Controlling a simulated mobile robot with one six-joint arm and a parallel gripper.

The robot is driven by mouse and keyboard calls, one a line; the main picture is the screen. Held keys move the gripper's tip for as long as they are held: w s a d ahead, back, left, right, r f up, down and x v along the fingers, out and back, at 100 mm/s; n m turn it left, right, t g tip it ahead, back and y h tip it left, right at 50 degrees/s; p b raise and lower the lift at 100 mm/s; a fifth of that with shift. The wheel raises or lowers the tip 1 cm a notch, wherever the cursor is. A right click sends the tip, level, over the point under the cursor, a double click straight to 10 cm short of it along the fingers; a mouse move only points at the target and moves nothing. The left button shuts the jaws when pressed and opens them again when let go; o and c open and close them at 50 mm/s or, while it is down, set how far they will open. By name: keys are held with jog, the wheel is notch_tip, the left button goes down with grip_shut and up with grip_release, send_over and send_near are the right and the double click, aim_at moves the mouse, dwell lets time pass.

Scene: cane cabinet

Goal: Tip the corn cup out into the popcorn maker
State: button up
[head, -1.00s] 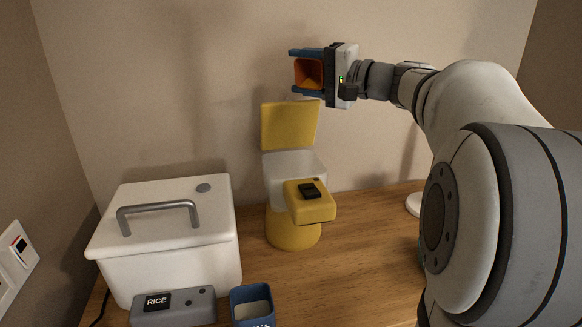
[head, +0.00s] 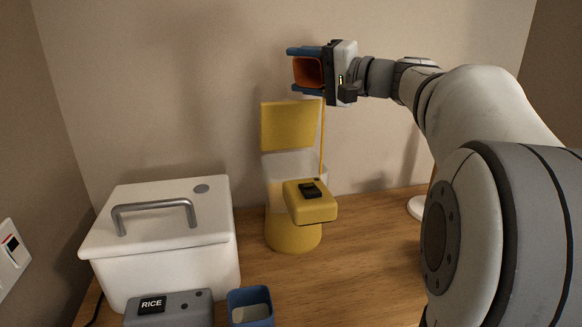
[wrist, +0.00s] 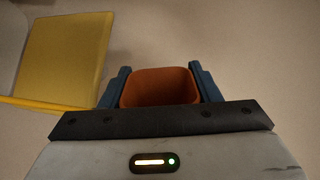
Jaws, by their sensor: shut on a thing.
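My gripper (head: 306,72) is shut on the orange corn cup (head: 307,73), with a blue finger on either side of it. The cup is tilted, its mouth facing the head camera, high above the popcorn maker. In the wrist view the cup (wrist: 160,88) sits between the fingers (wrist: 160,90). The yellow popcorn maker (head: 293,236) stands on the counter with its yellow lid (head: 288,126) raised and a whitish upper part. A thin yellow streak runs from below the cup down to the right side of that whitish part. I cannot see where it lands.
A white lidded box (head: 165,255) with a grey handle stands left. In front are a grey front piece labelled RICE (head: 172,309) and a blue container (head: 250,305) with pale contents. A white round base (head: 416,207) is partly behind my arm.

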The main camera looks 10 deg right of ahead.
jog(key=shift+b, duration=0.4)
jog(key=shift+r, duration=0.15)
jog(key=p, duration=0.3)
jog(key=shift+r, duration=0.4)
jog(key=m+p, duration=0.1)
jog(key=p, duration=0.1)
jog(key=m+p, duration=0.1)
jog(key=shift+w+d+p, duration=0.2)
jog(key=shift+d+p, duration=0.05)
jog(key=shift+p, duration=0.15)
jog(key=shift+f+m, duration=0.3)
jog(key=shift+m, duration=0.1)
jog(key=shift+f, duration=0.25)
jog(key=shift+w+p, duration=0.1)
jog(key=shift+p, duration=0.25)
jog(key=shift+d+r+m+p, duration=0.1)
jog(key=shift+m+p, duration=0.2)
jog(key=shift+p, duration=0.1)
